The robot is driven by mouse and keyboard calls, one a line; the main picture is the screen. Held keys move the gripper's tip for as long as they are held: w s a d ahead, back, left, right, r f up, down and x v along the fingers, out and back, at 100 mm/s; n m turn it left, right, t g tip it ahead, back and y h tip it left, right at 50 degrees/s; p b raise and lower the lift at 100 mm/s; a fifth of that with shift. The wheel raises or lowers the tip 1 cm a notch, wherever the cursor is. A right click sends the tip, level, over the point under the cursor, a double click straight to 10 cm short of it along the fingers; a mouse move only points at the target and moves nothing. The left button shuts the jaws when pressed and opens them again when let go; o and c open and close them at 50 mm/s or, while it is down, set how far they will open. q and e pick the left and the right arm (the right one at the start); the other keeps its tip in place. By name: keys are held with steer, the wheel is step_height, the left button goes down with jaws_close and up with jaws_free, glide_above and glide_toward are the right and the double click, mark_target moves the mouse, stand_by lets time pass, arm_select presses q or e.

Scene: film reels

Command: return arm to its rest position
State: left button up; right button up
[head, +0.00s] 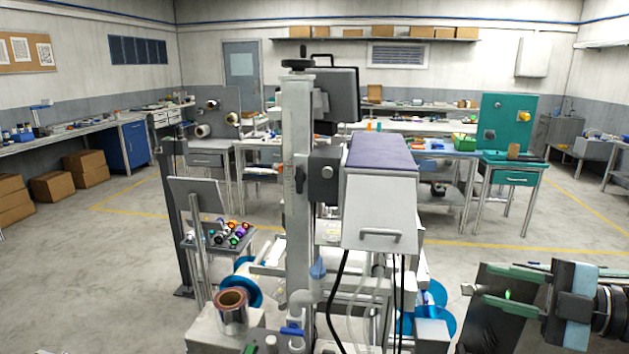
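My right gripper (476,280) is at the lower right, reaching in from the right edge and pointing left. Its two green-edged fingers are apart, with a gap between them. A dark flat panel with a small green light shows around and below the fingers; I cannot tell whether it is part of my arm. I see nothing clearly held. The gripper appears to the right of the tall grey machine (298,190) and its blue reels (437,322). My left gripper is not in view.
The machine carries a white box (380,212) with a purple top. A copper-coloured roll (232,308) stands at its lower left. A teal cabinet (508,122) on a bench is behind at right. Cardboard boxes (86,168) are at left. Grey floor (540,232) is clear at right.

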steer(key=s+a+f+m+t+h, duration=0.1)
steer(key=a+f+m+t+h, duration=0.15)
steer(key=f+m, duration=0.7)
steer(key=s+a+f+m+t+h, duration=0.1)
steer(key=a+f+m+t+h, duration=0.15)
steer(key=f, duration=1.45)
steer(key=s+a+f+m+g+h, duration=0.2)
steer(key=s+f+m+g+h, duration=0.1)
steer(key=s+f, duration=0.7)
steer(key=s+a+f+m+g+h, duration=0.2)
steer(key=s+f+m, duration=0.4)
steer(key=s+f, duration=0.4)
steer(key=shift+a+g+h, duration=0.3)
steer(key=shift+g+h, duration=0.2)
steer(key=shift+h, duration=0.5)
